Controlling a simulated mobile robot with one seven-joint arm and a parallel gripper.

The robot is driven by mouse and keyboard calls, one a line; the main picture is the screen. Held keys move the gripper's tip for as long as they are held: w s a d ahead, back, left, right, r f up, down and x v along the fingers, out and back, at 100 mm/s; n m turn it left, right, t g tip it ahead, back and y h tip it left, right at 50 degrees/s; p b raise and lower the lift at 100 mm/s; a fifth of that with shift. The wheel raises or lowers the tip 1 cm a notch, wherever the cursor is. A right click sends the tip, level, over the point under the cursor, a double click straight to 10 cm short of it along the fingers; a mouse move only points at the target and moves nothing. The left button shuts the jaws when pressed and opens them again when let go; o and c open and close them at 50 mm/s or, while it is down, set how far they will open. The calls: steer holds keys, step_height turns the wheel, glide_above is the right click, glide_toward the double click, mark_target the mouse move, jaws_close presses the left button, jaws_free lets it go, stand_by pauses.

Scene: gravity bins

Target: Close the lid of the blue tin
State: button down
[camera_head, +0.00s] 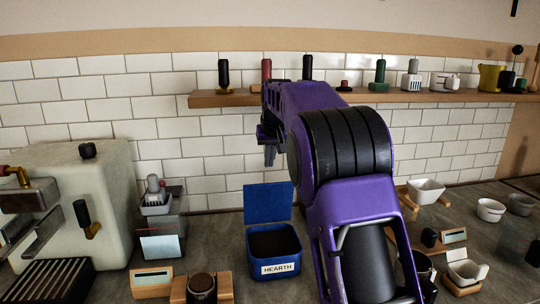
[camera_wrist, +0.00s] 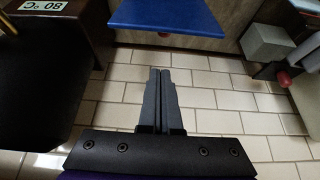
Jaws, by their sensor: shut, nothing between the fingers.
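The blue tin (camera_head: 262,256), with a white label reading HEARTH, stands on the counter. Its blue lid (camera_head: 268,203) is open and stands nearly upright at the tin's back edge. The tin's inside looks dark. My gripper (camera_head: 270,158) is above the lid, near the tiled wall, with its fingers pointing down and apart from the lid in the picture. In the wrist view my gripper (camera_wrist: 160,75) is shut and empty. A blue panel (camera_wrist: 168,17) shows beyond the fingertips there; it looks like the lid, but I cannot be sure.
A cream coffee machine (camera_head: 85,195) stands at the left. A small display (camera_head: 152,282) and a wooden stand with a dark cup (camera_head: 201,287) are left of the tin. A wooden shelf (camera_head: 215,99) crosses the wall. Bowls and a scoop crowd the right side.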

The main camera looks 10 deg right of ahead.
mark_target(271, 188)
steer(key=x, duration=0.5)
steer(key=shift+w+f, duration=0.15)
steer(key=shift+f, duration=0.15)
steer(key=s, duration=0.3)
steer(key=shift+s+f, duration=0.1)
steer(key=shift+s, duration=0.4)
steer(key=shift+f+b, duration=0.2)
steer(key=shift+b, duration=0.2)
